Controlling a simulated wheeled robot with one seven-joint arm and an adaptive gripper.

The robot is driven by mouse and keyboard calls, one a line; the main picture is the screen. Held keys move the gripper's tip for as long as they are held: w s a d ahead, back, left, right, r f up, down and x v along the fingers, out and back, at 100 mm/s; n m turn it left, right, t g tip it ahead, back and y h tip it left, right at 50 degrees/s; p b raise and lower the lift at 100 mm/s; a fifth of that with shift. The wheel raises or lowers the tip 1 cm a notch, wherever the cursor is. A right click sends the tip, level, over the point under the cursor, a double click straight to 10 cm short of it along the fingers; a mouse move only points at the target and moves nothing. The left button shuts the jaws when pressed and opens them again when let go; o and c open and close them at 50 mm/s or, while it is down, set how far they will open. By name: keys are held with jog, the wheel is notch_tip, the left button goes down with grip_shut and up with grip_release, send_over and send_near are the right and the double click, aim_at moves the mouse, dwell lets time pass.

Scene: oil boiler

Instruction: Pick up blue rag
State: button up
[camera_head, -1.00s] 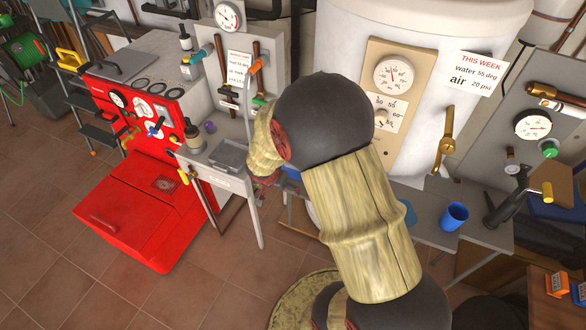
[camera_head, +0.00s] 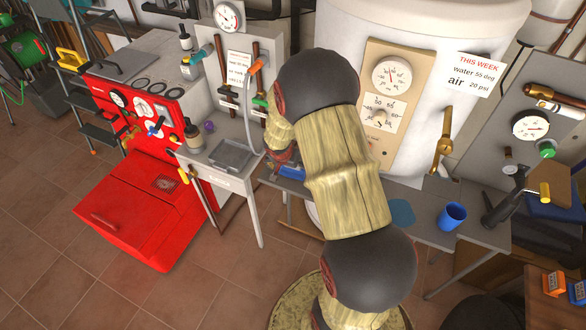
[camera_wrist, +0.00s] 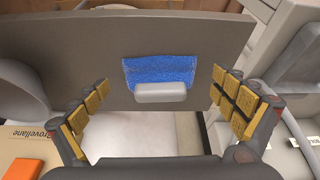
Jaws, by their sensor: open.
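The blue rag (camera_wrist: 158,70) is a textured bright blue patch on a grey surface (camera_wrist: 205,45), in the middle of the wrist view. A pale grey rounded block (camera_wrist: 161,92) overlaps its lower edge. My gripper (camera_wrist: 161,90) is open, with its yellow-padded fingers spread to the left and right of the rag and apart from it. Nothing is held. In the head view a bright blue piece (camera_head: 291,171) shows on the bench's left end, beside my arm; I cannot tell for sure that it is the rag. My arm hides most of the gripper there.
A blue cup (camera_head: 451,216) and a flat dark-blue patch (camera_head: 401,213) are on the bench right of my arm. A small table with a grey tray (camera_head: 232,154) stands left, beside the red boiler (camera_head: 140,215). The white tank (camera_head: 440,75) stands behind. Floor at lower left is clear.

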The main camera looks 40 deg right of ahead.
jog(key=shift+w+d, duration=0.25)
jog(key=shift+d, duration=0.25)
jog(key=shift+w+d, duration=0.2)
jog(key=shift+d, duration=0.25)
jog(key=shift+w+d+f, duration=0.15)
jog(key=shift+f, duration=0.45)
jog(key=shift+c, duration=0.9)
jog(key=c, duration=1.1)
